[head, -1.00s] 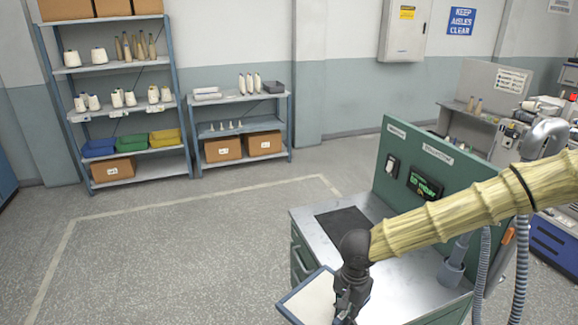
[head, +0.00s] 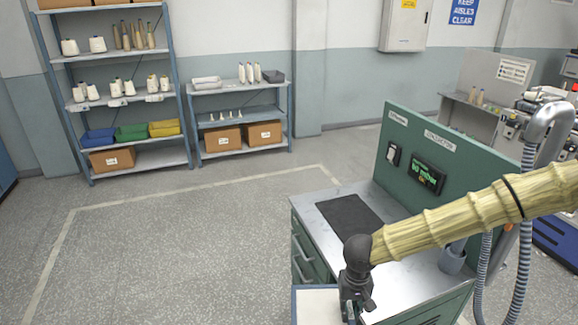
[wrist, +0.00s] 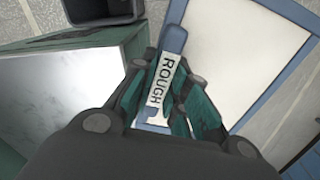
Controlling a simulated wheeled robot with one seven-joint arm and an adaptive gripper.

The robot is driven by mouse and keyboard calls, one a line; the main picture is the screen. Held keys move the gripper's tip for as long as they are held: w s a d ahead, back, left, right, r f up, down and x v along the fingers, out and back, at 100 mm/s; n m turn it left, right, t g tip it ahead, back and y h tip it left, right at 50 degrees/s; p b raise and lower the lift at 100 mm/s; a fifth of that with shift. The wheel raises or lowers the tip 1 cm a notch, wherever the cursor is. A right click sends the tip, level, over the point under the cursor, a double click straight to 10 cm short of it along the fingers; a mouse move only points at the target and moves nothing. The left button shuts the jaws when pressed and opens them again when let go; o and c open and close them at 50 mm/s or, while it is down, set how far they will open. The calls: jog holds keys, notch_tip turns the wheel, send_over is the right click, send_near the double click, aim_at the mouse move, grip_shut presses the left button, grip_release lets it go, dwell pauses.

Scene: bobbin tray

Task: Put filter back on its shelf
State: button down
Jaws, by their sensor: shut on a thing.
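The filter is a flat white panel in a blue frame (head: 318,292). It is at the bottom of the head view, partly cut off by the picture edge. In the wrist view the filter (wrist: 243,62) fills the upper right. It has a blue tab with a white label (wrist: 160,88) reading ROUGH. My gripper (head: 351,308) is shut on this tab, and its fingers (wrist: 165,104) lie on both sides of the label in the wrist view. The filter is held beside the front left of the workbench. No shelf is marked clearly as the filter's.
The workbench (head: 405,285) has a metal top, a dark mat (head: 349,216), and a green back panel with a display (head: 427,174). A tall shelf unit (head: 172,105) and a low one (head: 237,118) stand at the back wall. The floor (head: 190,245) at left is open.

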notch_tip(320, 180, down, 20)
jog(key=b, duration=1.9)
jog(key=shift+r, duration=0.15)
